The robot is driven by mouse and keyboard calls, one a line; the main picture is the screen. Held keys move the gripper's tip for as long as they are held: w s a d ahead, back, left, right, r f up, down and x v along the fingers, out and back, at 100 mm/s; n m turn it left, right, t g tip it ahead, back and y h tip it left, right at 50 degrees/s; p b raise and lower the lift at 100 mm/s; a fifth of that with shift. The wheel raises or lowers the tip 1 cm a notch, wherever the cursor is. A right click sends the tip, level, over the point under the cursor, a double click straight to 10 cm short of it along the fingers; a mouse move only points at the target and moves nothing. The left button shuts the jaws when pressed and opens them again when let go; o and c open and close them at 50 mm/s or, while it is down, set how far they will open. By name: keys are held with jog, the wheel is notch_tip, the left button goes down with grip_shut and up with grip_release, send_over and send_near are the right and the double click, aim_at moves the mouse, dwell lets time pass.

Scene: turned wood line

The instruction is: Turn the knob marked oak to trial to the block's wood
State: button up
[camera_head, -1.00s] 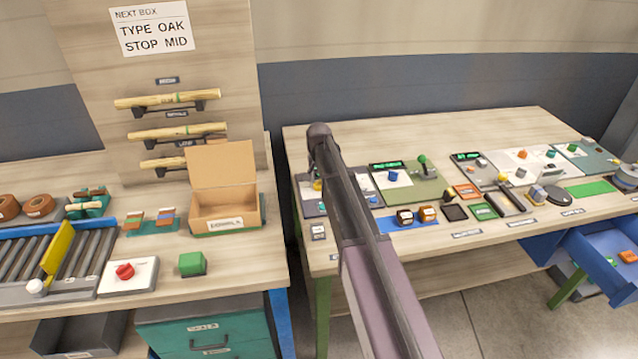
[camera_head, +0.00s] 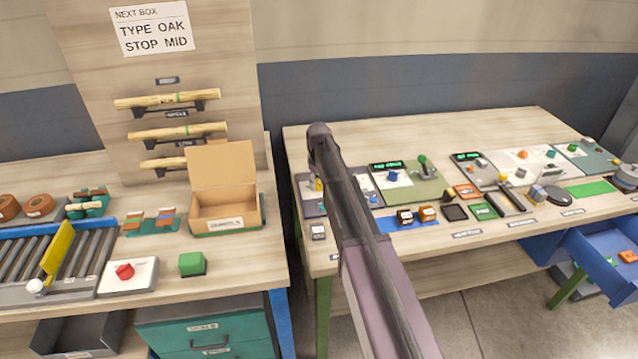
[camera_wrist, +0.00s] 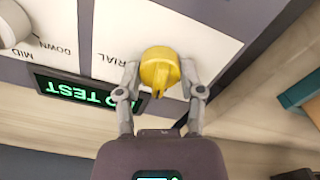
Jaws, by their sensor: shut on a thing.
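A yellow knob (camera_wrist: 158,70) stands on a white plate (camera_wrist: 112,35) in the wrist view. The plate carries the word TRIAL beside the knob; I cannot see the word oak there. My gripper (camera_wrist: 160,78) has one finger on each side of the knob and is shut on it. The knob has a ridge on top. A dark display (camera_wrist: 85,92) beside the plate shows green letters ending in TEST, partly hidden by my gripper. In the head view only a sliver of yellow (camera_head: 319,185) shows beside my arm. I cannot tell which block the task means.
Another knob (camera_wrist: 14,25), pale, sits near the words MID and DOWN. Two small blocks (camera_head: 405,217) stand on a blue mat right of my arm. A sign (camera_head: 151,27) reads TYPE OAK, STOP MID. An open blue drawer (camera_head: 585,262) juts from the right table.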

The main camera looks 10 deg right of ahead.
jog(key=shift+s+n, duration=0.1)
jog(key=shift+n, duration=1)
jog(key=o, duration=1.2)
jog(key=shift+c, duration=0.2)
jog(key=shift+m, duration=0.3)
